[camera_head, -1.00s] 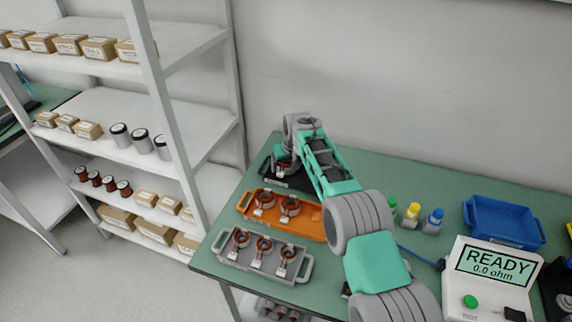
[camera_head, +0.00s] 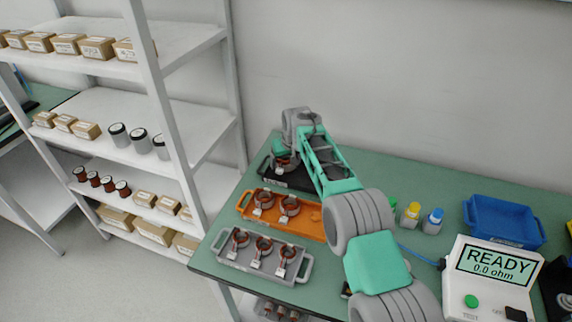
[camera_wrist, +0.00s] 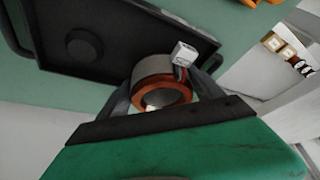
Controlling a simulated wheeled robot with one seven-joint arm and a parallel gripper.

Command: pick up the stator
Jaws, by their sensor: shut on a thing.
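My gripper (camera_wrist: 163,98) is shut on a stator (camera_wrist: 153,68), a grey ring with copper windings and a white connector (camera_wrist: 184,53). In the wrist view the fingers stand on both sides of the ring. The black tray (camera_wrist: 110,15) lies behind the stator and has a round dark post on its floor. In the head view the stator shows small at the black tray (camera_head: 274,182), under my gripper (camera_head: 284,160). My arm hides much of that tray. I cannot tell how high the stator is above it.
An orange tray (camera_head: 243,206) holds two stators, and a grey tray (camera_head: 308,268) holds several more. Small bottles (camera_head: 411,214), a blue bin (camera_head: 505,219) and a tester reading READY (camera_head: 494,265) stand at right. A white shelf (camera_head: 185,150) stands close at left.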

